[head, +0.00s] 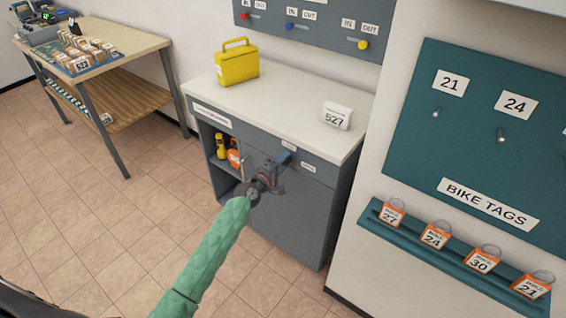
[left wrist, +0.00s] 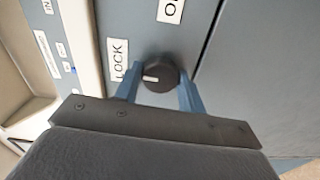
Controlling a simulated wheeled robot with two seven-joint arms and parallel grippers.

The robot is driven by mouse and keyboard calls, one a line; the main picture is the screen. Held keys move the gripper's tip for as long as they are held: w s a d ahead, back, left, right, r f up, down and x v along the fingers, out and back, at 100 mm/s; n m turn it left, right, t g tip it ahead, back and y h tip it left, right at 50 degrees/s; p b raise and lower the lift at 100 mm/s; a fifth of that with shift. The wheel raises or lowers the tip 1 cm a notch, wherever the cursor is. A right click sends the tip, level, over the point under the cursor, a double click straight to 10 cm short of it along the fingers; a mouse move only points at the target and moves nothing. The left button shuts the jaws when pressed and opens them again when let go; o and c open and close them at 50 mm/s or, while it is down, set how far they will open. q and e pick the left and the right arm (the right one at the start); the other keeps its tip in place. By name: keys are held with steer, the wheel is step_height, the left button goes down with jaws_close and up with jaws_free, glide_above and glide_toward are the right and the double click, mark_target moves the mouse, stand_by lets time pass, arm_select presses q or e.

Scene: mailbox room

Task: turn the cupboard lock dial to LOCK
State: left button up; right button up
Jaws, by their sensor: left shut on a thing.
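The lock dial (left wrist: 159,73) is a round black knob with a white pointer mark, on the grey front of the cupboard (head: 312,205). In the left wrist view its mark points left, toward the side where the LOCK label (left wrist: 118,60) sits. A second label, partly cut off and starting with "O" (left wrist: 171,10), is above the dial. My left gripper (head: 284,157) is at the upper front of the cupboard in the head view, hiding the dial there. Its blue fingers (left wrist: 158,92) are shut on the dial, one on each side. My right gripper is not in view.
An open shelf left of the door holds yellow and orange items. A teal bike-tag board (head: 490,130) and rack are at right, a wooden table (head: 110,50) at left.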

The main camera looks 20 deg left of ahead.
arm_select(q)
steer(key=shift+n, duration=0.5)
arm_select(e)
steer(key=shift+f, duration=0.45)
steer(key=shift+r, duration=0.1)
arm_select(q)
steer(key=o, duration=1)
steer(key=shift+b+v, duration=0.85)
steer(key=shift+v, duration=3.05)
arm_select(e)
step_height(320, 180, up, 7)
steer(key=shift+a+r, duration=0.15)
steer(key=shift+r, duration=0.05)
